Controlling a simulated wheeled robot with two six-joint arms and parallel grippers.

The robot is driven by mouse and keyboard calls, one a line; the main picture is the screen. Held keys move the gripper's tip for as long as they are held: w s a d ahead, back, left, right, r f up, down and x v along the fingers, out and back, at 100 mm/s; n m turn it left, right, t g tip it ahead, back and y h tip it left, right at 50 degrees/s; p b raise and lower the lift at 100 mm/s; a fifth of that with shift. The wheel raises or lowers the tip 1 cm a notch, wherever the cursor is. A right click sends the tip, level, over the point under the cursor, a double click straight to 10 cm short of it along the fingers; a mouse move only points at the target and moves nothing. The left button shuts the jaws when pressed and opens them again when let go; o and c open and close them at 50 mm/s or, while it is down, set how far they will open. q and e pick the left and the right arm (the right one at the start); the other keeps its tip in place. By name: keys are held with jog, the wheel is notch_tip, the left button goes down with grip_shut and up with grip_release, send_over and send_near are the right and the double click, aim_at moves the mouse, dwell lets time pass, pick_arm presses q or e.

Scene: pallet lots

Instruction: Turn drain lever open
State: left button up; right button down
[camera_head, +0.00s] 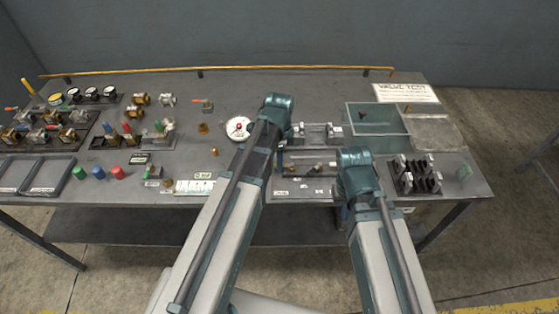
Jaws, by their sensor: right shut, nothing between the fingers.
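The test fixture (318,131) stands at the middle of the bench, partly behind my arms. I cannot pick out a drain lever for certain. A clear-walled teal tank (375,118) is just right of the fixture. My left arm reaches up over the bench and bends left of the fixture, and its fingers are hidden behind the arm. My right arm bends over the front part of the bench, below the tank. Little of my right gripper (341,211) shows, by the bench's front edge; it is shut and empty.
A white dial gauge (238,128) lies left of my left arm. Valves, coloured caps and grey trays (48,175) fill the left side of the bench (100,205). A dark rack (416,176) stands at right, near a "valve test" sign (405,93). A yellow rail (330,67) runs along the back.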

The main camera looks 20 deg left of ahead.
pick_arm(q)
grip_shut()
jog(key=shift+s, duration=0.1)
jog(key=n, duration=0.2)
jog(key=s+n, duration=0.1)
jog(key=shift+d+n, duration=0.3)
jog(key=n, duration=0.1)
jog(key=s+d+n, duration=0.1)
jog(key=n, duration=0.1)
jog(key=shift+n, duration=0.3)
jog(key=n, duration=0.1)
jog(key=d+n, duration=0.1)
jog(key=n, duration=0.3)
jog(key=shift+s+d, duration=0.3)
jog(key=shift+s, duration=0.05)
jog(key=n, duration=0.2)
jog(key=d+n, duration=0.1)
jog(key=n, duration=0.2)
jog(key=shift+d+n, duration=0.3)
jog(key=shift+d, duration=0.1)
